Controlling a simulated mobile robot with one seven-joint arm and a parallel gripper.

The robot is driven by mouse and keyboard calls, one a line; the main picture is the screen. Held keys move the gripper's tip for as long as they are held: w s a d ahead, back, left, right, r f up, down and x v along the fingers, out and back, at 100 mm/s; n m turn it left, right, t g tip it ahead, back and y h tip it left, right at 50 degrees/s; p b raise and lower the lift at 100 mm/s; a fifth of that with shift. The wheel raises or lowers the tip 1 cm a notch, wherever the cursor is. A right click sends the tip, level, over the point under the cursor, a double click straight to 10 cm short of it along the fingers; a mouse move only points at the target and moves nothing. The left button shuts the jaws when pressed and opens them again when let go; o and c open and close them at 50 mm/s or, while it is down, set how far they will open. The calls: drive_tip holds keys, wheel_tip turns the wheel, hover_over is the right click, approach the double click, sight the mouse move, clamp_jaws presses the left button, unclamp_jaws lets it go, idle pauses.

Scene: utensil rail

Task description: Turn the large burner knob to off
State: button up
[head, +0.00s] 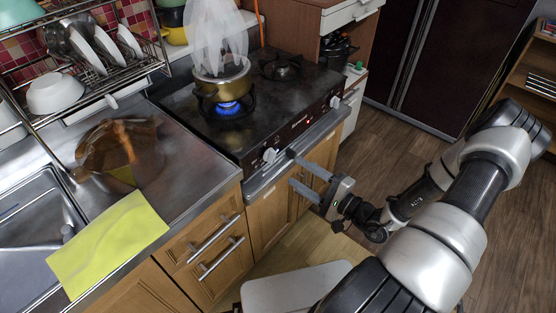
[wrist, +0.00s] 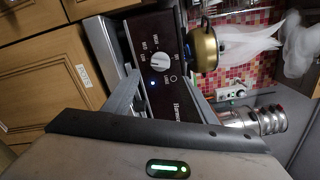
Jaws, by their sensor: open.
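The stove (head: 215,126) has a white knob (head: 269,155) at the left end of its dark front panel, nearest the lit burner; it also shows in the wrist view (wrist: 160,60) beside printed labels. Its exact angle is hard to read. A blue flame (head: 229,108) burns under a brass-coloured pot (head: 222,80). A second white knob (head: 335,101) is at the panel's right end. My gripper (head: 293,170) is open and empty in front of the panel, just right of and below the left knob in the head view. In the wrist view the knob lies beyond the gap between the fingers.
A metal rail (head: 290,160) runs along the stove front below the knobs. Left are a counter with a yellow cloth (head: 108,240), a sink (head: 25,215) and a dish rack (head: 100,75). Open floor (head: 400,120) lies right.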

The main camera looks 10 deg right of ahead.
sight(271, 156)
drive_tip(key=x, duration=0.8)
drive_tip(key=shift+w+a, duration=0.25)
drive_tip(key=shift+w, duration=0.05)
